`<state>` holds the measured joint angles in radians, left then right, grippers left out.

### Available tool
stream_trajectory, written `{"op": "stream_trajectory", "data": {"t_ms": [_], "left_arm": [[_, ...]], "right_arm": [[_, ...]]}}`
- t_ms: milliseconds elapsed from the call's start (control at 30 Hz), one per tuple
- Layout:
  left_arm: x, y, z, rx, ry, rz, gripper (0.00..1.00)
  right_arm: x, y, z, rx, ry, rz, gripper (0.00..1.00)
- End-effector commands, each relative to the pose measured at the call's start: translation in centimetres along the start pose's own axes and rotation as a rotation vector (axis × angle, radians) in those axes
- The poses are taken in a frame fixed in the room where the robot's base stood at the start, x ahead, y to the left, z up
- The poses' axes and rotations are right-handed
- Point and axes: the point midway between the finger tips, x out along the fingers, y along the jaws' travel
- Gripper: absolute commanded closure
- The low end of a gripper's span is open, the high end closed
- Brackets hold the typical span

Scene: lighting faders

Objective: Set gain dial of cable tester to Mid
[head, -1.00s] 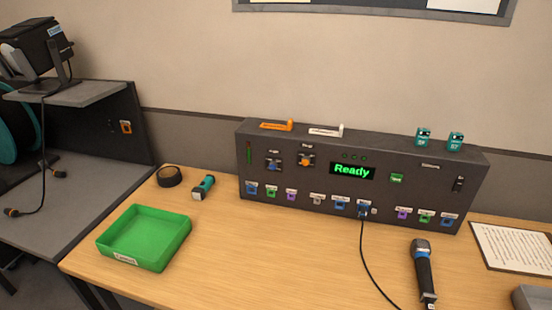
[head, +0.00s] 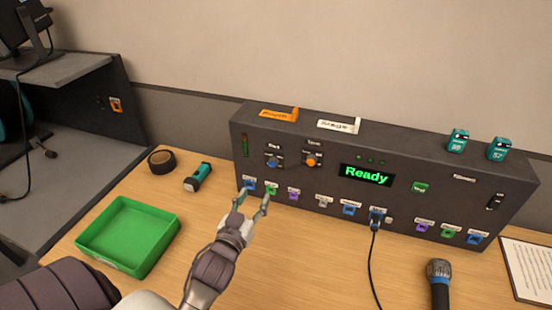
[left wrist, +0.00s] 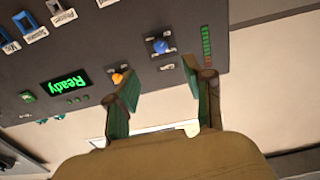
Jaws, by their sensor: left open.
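The cable tester (head: 420,205) is a long dark box at the back of the table, and its screen (head: 366,174) reads Ready. It has a blue dial (head: 273,162) and an orange dial (head: 311,161) on its left half. Their small labels are too blurred to tell which is gain or where each points. My left gripper (head: 253,203) is open and empty, in front of the panel's left end and below the blue dial. In the left wrist view the blue dial (left wrist: 160,46) shows beyond the open fingers (left wrist: 160,88), with the orange dial (left wrist: 118,78) beside one fingertip.
Several coloured ports line the panel's lower edge, and a black cable (head: 373,260) is plugged into one. A green tray (head: 130,262), a teal flashlight (head: 198,177) and a dark tape roll (head: 161,161) lie to the left. A microphone (head: 439,280) lies at front right.

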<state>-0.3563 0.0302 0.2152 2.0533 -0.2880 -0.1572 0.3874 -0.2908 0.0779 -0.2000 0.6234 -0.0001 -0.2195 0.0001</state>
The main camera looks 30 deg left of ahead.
Motion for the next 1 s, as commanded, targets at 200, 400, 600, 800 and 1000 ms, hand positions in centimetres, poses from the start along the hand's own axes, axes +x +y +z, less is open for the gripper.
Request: {"op": "stream_trajectory", "data": {"t_ms": [200, 400, 600, 800, 1000], "left_arm": [[2.4, 0.0, -0.4, 0.000, 0.011, 0.002, 0.48], [6.8, 0.1, -0.5, 0.000, 0.010, 0.002, 0.48], [10.7, 0.0, -0.5, 0.000, 0.009, 0.002, 0.48], [13.1, 0.1, -0.3, 0.000, 0.007, 0.002, 0.48], [13.7, 0.0, -0.2, 0.000, 0.006, 0.002, 0.48]], "right_arm": [[-0.7, -0.1, 0.3, 0.000, -0.006, -0.001, 0.44], [-1.7, -0.3, 2.4, 0.000, -0.037, -0.004, 0.44], [-2.3, -0.1, 1.3, -0.001, -0.022, -0.001, 0.44], [-2.6, 0.1, 0.1, -0.001, -0.003, 0.001, 0.44], [-2.6, 0.1, 0.1, -0.001, -0.005, 0.001, 0.44]]}}
